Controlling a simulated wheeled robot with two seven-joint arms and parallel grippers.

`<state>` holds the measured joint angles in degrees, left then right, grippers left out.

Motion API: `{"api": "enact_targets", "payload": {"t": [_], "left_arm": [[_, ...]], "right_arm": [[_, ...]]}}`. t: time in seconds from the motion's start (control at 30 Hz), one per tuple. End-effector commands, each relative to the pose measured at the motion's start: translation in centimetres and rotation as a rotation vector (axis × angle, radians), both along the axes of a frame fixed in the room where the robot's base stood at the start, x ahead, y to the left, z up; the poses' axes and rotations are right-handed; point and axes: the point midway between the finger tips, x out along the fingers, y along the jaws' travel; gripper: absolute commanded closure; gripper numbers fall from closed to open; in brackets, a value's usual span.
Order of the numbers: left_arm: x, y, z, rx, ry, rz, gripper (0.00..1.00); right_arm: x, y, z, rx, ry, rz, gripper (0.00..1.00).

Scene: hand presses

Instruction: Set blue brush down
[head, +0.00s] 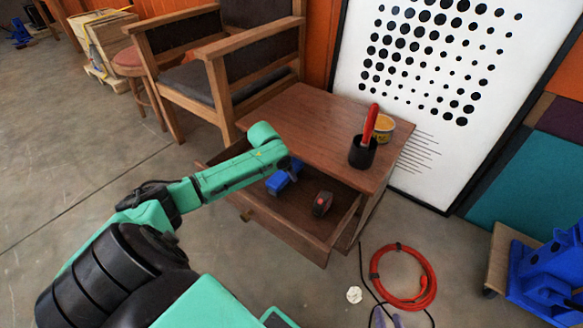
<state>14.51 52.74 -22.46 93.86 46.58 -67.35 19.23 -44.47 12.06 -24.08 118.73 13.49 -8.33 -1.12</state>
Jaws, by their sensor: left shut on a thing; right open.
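My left gripper (290,167) is over the open drawer (278,222) of the wooden cabinet, at the end of the green arm from the left. It is shut on a blue thing, the blue brush (280,183), which shows just below it, inside the drawer outline. The arm end hides part of the brush, and I cannot tell whether the brush touches the drawer floor. My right gripper is not in view.
A dark and red item (322,203) lies in the drawer. On the cabinet top (300,110), a black cup (361,154) holds a red-handled tool (370,122) beside a yellow tin (384,128). The top's left part is clear. A coiled red cable (427,289) lies on the floor.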

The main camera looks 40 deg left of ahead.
Motion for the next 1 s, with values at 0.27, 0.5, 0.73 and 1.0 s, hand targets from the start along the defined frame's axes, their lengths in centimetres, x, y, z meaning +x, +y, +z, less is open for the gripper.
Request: {"api": "enact_targets", "payload": {"t": [0.27, 0.5, 0.73, 1.0], "left_arm": [[3.3, 0.1, -1.5, 0.002, 0.000, -0.001, 1.00], [3.2, 0.1, -1.1, 0.000, -0.001, -0.001, 1.00], [3.2, 0.1, -1.4, 0.000, 0.000, -0.001, 0.05], [3.2, 0.1, -1.3, 0.000, -0.001, -0.001, 0.05]], "right_arm": [[0.0, 0.0, -3.6, 0.025, -0.032, -0.024, 0.50], [0.0, 0.0, -3.1, 0.027, -0.035, -0.026, 0.50], [0.0, 0.0, -3.0, 0.026, -0.034, -0.025, 0.50], [0.0, 0.1, -3.1, 0.027, -0.033, -0.025, 0.50]]}}
